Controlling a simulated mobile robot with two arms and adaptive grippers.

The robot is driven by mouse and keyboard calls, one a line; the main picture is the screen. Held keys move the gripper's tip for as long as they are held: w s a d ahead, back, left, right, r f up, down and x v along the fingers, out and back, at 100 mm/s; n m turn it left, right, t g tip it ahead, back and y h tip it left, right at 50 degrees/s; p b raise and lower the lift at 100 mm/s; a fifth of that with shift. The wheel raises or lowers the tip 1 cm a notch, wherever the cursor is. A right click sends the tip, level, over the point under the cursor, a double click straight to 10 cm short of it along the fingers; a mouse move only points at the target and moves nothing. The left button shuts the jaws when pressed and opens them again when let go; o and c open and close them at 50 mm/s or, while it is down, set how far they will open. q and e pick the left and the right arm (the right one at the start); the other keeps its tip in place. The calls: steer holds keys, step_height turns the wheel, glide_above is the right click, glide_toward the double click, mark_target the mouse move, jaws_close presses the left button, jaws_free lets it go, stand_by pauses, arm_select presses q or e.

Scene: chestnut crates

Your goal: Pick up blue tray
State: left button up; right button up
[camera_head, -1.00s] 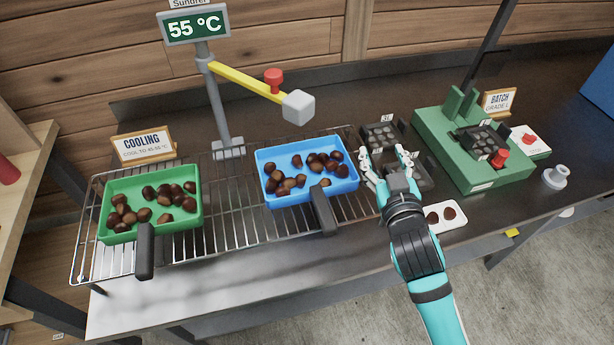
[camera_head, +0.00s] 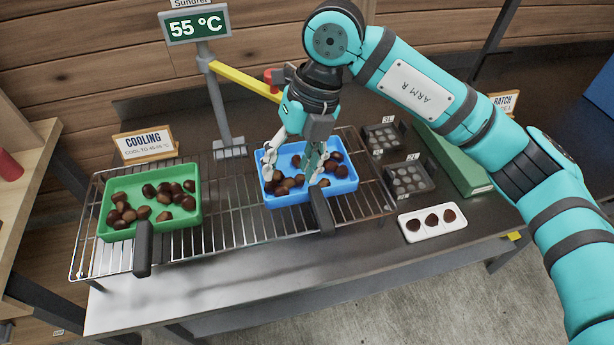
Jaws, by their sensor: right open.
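The blue tray (camera_head: 345,188) holds several brown chestnuts and sits on the right part of the wire cooling rack. Its black handle (camera_head: 321,212) points toward the table's front edge. My right gripper (camera_head: 292,178) is over the blue tray, pointing down, with its fingers spread apart. One finger is near the tray's left side and the other is near the handle's inner end. I cannot tell whether the fingertips touch the tray or the chestnuts. The gripper and wrist hide part of the tray's back edge. My left gripper is not in view.
A green tray (camera_head: 108,198) of chestnuts with a black handle stands on the rack's (camera_head: 232,235) left part. The thermometer post (camera_head: 222,110) with a yellow arm rises behind. Dark moulds (camera_head: 408,180) and a white plate (camera_head: 408,229) with three chestnuts lie to the right.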

steer(key=w+d+r+m+t+h, duration=0.1)
steer(key=w+d+h, duration=0.2)
steer(key=d, duration=0.2)
steer(key=p, duration=0.4)
glide_above(320, 202)
steer(key=shift+t, duration=0.3)
steer(key=f, duration=1.1)
steer(key=shift+s+d+f, duration=0.1)
steer(key=shift+s+f, duration=0.05)
steer(key=shift+s, duration=0.15)
steer(key=shift+w+f+p, duration=0.1)
steer(key=shift+f+p, duration=0.2)
steer(key=shift+f, duration=0.25)
step_height(320, 202, down, 4)
steer(key=shift+w+r+p, duration=0.15)
steer(key=shift+r+p, duration=0.05)
steer(key=shift+p, duration=0.65)
steer(key=shift+f, duration=0.45)
jaws_close()
